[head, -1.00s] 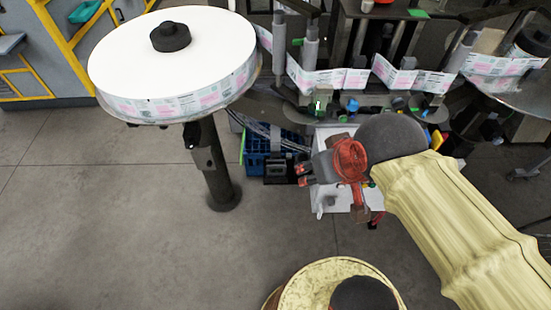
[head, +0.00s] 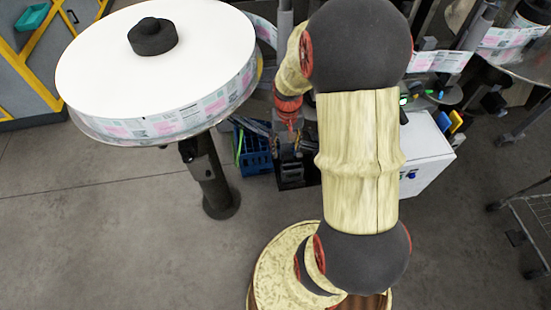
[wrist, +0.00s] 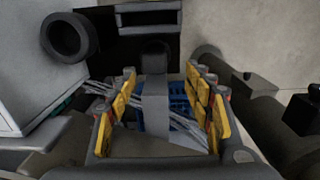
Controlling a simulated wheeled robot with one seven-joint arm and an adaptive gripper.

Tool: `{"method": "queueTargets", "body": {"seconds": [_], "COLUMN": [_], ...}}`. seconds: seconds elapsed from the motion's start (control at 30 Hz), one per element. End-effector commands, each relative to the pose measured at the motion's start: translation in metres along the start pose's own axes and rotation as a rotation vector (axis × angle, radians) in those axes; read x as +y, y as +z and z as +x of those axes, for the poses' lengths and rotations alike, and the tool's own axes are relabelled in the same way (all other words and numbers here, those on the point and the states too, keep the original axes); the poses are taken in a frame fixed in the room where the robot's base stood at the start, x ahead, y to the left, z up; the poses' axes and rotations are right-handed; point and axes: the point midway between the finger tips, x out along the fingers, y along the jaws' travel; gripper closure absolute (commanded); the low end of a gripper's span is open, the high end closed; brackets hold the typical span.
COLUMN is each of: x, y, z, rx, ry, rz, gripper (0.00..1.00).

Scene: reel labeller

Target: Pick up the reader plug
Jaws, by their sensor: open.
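My gripper (wrist: 163,105) is open in the wrist view, with yellow pads on both sides. A grey, strap-like piece with a dark rounded end (wrist: 155,95) lies between the pads, with gaps on both sides. It may be the reader plug, but I cannot tell for sure. In the head view my gripper (head: 290,145) points down in front of a black box (head: 296,178), beside the blue crate (head: 255,150). The plug cannot be made out there.
The blue crate with grey cables also shows behind the pads in the wrist view (wrist: 180,92). A large white label reel (head: 150,60) on a dark post (head: 212,175) stands at left. A white cabinet (head: 427,150) stands at right. The floor at front left is clear.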

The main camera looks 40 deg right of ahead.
Motion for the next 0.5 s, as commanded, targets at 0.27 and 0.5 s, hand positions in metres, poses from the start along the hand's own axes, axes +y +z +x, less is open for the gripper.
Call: {"method": "queueTargets", "body": {"seconds": [0.27,0.5], "x": [0.001,0.008], "y": [0.001,0.004], "z": [0.025,0.057], "rx": [0.000,-0.001], "ry": [0.000,0.000], "rz": [-0.001,-0.002], "gripper": [0.48,0.48]}}
